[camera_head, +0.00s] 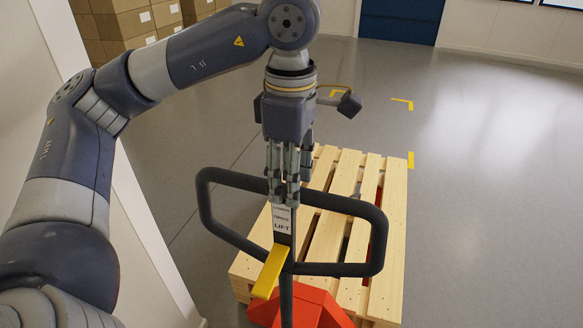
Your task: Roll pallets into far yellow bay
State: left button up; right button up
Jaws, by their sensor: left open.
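A pale wooden pallet (387,235) lies on the grey floor in the lower middle of the head view. A red pallet jack (310,308) stands at its near end, and red parts show between the slats. The jack's black loop handle (375,238) stands upright above it, with a LOWER/DRIVE/LIFT label and a yellow lever (270,272). My left gripper (284,200) points down at the middle of the handle's top bar. Its fingers are open and overlap the bar; I cannot tell whether they touch it. My right gripper is not in view.
Yellow corner marks (403,103) are on the floor beyond the pallet. Stacked cardboard boxes (125,25) stand at the back left, and a blue door (400,18) is at the back. A white wall runs close on the left. The floor on the right is clear.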

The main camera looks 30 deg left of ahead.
aim_at(291, 219)
pick_arm(q)
jog(key=f+p, duration=0.1)
jog(key=f, duration=0.3)
jog(key=shift+s+f, duration=0.15)
jog(key=shift+s, duration=0.05)
notch_tip(291, 219, down, 4)
jog(key=shift+w+p, duration=0.15)
jog(key=shift+p, duration=0.5)
jog(key=shift+f, duration=0.85)
jog(key=shift+c, duration=0.3)
jog(key=c, duration=0.9)
grip_shut()
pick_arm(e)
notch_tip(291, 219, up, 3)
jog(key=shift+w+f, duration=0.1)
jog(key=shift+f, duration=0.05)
pick_arm(q)
jog(key=shift+o, duration=1.4)
grip_release()
grip_shut()
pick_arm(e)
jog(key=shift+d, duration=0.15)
